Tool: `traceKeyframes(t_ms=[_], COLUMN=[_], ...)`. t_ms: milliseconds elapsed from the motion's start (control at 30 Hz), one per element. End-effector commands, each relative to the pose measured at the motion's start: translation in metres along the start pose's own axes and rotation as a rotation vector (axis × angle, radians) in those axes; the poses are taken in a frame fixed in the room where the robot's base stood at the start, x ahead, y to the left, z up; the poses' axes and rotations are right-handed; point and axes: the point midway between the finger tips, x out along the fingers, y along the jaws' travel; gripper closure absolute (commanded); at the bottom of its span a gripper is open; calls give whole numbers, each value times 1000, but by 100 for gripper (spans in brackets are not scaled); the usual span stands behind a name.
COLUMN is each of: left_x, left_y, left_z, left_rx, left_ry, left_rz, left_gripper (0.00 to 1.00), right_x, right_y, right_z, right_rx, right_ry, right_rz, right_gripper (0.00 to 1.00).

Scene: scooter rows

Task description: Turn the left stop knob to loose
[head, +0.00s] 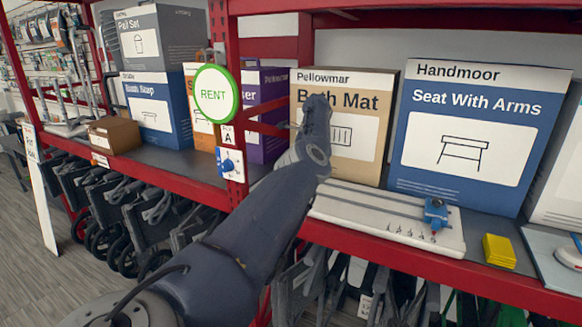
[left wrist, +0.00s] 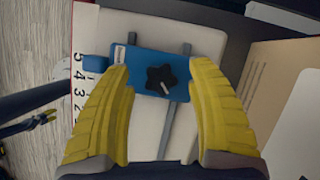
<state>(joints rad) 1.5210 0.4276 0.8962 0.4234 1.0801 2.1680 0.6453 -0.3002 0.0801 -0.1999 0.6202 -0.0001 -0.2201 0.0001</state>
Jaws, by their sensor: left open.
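The left stop (left wrist: 143,66) is a blue block near the end of the white board, in the left wrist view. In the head view my arm hides the left stop and the fingers. Another blue stop (head: 436,213) sits at the right of the white board (head: 350,203). My right gripper is not in view.
A Bath Mat box (head: 372,85) and a Seat With Arms box (head: 480,130) stand behind the board. A yellow block (head: 498,250) lies to its right. A red post (head: 225,40) with a RENT sign (head: 215,94) rises left of my arm.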

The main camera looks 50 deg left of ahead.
Motion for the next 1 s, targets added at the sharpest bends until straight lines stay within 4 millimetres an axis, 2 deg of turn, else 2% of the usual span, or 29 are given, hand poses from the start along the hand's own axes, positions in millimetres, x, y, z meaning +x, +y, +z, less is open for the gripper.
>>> traceKeyframes(t_ms=[533, 1000], left_x=[0, 0], left_y=[0, 2], left_z=[-1, -1], left_rx=[40, 316], left_ry=[2, 2], left_rz=[-18, -134], left_gripper=[43, 43], right_x=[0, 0], right_y=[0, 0], right_z=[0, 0], right_rx=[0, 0], right_ry=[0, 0], right_rz=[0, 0], right_gripper=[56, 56])
